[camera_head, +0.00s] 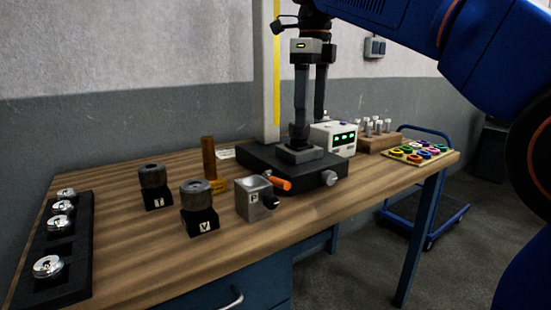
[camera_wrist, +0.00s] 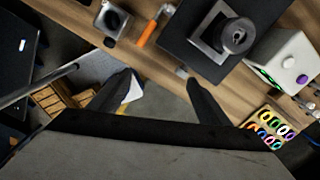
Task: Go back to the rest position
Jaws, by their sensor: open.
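My gripper (camera_head: 310,122) hangs fingers down in the head view, in front of the black-based station. In the wrist view my gripper (camera_wrist: 160,80) has its two dark fingers spread, with nothing between them. Below the gap are the table's front edge and the floor. The station's black base (camera_head: 255,160) carries a grey square fixture (camera_head: 292,155), partly hidden by my fingers.
On the wooden table (camera_head: 150,255) are a black rack (camera_head: 20,285) with several silver rings, two dark cylinders on blocks (camera_head: 153,176) (camera_head: 196,194), a grey box (camera_head: 243,203), an orange handle (camera_head: 280,184), a white instrument (camera_head: 325,140) and coloured rings (camera_head: 415,152). A blue cart (camera_head: 440,220) stands right.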

